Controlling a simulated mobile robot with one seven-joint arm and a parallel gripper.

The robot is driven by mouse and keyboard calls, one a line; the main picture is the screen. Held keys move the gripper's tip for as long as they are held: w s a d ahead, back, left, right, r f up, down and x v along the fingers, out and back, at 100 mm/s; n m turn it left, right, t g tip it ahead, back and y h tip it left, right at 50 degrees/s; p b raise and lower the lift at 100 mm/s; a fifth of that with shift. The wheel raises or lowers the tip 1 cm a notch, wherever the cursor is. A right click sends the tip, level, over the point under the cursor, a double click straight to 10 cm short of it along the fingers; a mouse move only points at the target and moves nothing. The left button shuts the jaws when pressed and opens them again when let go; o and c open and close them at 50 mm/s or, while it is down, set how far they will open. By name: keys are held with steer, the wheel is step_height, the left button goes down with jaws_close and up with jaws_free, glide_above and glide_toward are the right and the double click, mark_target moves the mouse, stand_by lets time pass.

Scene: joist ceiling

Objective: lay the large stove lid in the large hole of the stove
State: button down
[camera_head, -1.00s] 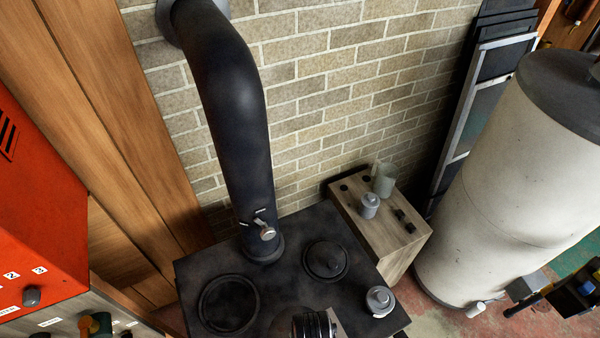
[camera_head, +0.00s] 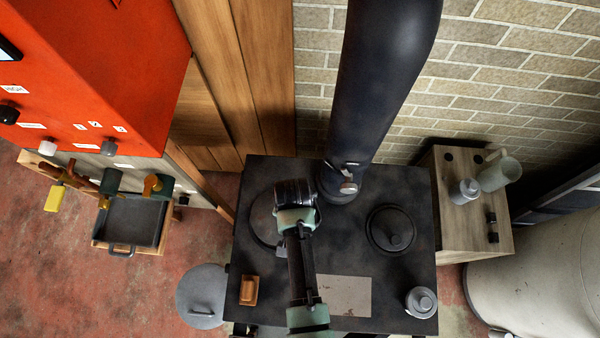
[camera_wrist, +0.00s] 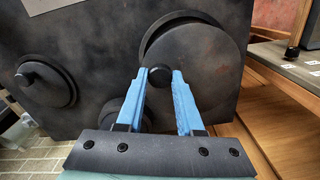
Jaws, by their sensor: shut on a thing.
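The large stove lid (camera_wrist: 205,65) is a dark round plate with a small black knob. In the wrist view my gripper (camera_wrist: 159,76) has its blue fingers shut on the knob. The lid lies over the large hole (camera_wrist: 170,24) of the stove (camera_head: 345,258), off centre, so a crescent of the hole's rim shows beyond the lid's edge. I cannot tell whether the lid touches the stove top. In the head view my gripper (camera_head: 294,210) is above the left of the stove and hides part of the lid (camera_head: 262,217); its fingertips are hidden there.
The stovepipe (camera_head: 375,90) rises close to the right of my gripper. A smaller round lid (camera_head: 392,229) sits on the stove's right side, with a grey metal pot (camera_head: 421,302) at the front corner. An orange-brown block (camera_head: 249,290) lies front left. A wooden cabinet (camera_head: 460,190) stands right.

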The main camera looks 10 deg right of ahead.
steer(key=shift+a+f+b, duration=0.15)
steer(key=shift+f+b, duration=0.75)
steer(key=shift+b, duration=0.15)
steer(key=shift+f+b, duration=1.1)
steer(key=shift+b, duration=0.1)
steer(key=shift+f, duration=0.1)
steer(key=shift+f, duration=0.45)
steer(key=shift+f+b, duration=0.3)
steer(key=shift+b, duration=0.1)
steer(key=c, duration=0.5)
jaws_free()
steer(key=shift+o, duration=0.2)
steer(key=shift+s+f, duration=0.15)
steer(key=shift+s, duration=0.05)
step_height(320, 180, up, 13)
steer(key=shift+w+r, duration=0.1)
